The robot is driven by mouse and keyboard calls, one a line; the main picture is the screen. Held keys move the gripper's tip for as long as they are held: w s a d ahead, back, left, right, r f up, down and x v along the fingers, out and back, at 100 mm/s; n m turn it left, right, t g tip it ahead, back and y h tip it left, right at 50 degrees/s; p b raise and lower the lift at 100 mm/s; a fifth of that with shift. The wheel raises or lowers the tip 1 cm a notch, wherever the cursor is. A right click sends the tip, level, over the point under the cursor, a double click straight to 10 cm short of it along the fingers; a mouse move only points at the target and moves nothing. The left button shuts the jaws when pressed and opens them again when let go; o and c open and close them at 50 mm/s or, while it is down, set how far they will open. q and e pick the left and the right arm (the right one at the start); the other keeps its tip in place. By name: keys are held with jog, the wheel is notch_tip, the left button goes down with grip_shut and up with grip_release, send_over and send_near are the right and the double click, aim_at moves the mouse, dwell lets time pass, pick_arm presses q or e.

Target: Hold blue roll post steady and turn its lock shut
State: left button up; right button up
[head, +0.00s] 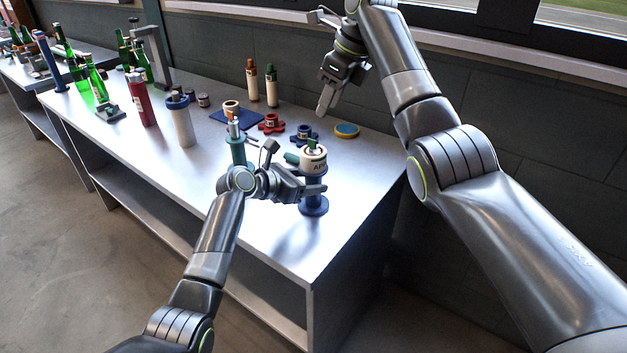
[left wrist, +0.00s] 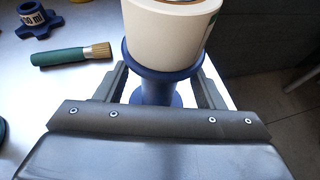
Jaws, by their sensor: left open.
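The blue roll post (head: 314,207) stands near the right end of the table. It carries a white roll (head: 313,166) with a dark label. A small green and orange piece (head: 312,147) shows at its top; I cannot tell whether this is the lock or how it is turned. My left gripper (head: 316,190) is open at the post below the roll. In the left wrist view its fingers lie on either side of the blue post (left wrist: 157,90), with gaps visible. My right gripper (head: 327,100) hangs above the table's back edge, apart from the post; its finger gap is unclear.
A green-handled brush (left wrist: 70,56) lies left of the post. A teal post (head: 237,150) stands left of my left gripper. Bottles crowd the far left. The table's front right corner is clear.

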pick_arm(q)
jog(key=shift+x, duration=1.1)
grip_shut()
dwell(0.6)
